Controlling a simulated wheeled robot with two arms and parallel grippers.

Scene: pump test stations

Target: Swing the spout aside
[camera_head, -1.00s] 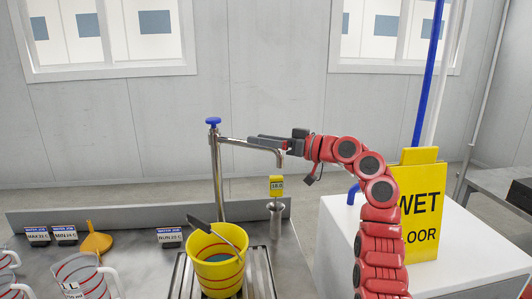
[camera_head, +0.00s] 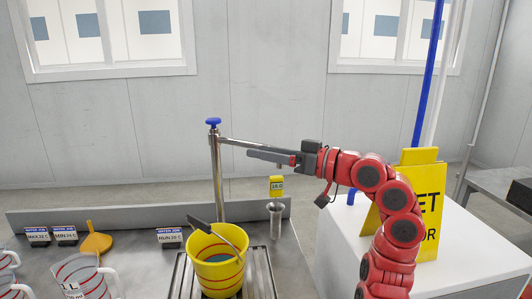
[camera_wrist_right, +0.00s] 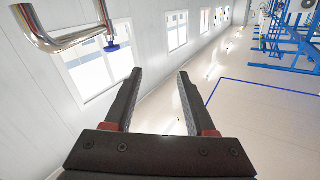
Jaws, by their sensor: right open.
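The spout (camera_head: 240,143) is a shiny metal pipe that runs right from the top of an upright post (camera_head: 217,180) with a blue knob (camera_head: 213,121). My right gripper (camera_head: 250,154) is open, its fingers pointing left, and hides the outer part of the spout. In the right wrist view the bent spout (camera_wrist_right: 70,40) is at the upper left, outside the open fingers (camera_wrist_right: 160,75). Nothing is between the fingers, and I see no contact. My left gripper is not in view.
A yellow bucket (camera_head: 219,277) with red stripes stands below the spout on a slatted grate. A metal cylinder (camera_head: 275,220) with a yellow display is to its right. Jugs, an orange funnel (camera_head: 96,243) and small labels are at left. A yellow wet-floor sign (camera_head: 425,210) stands at right.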

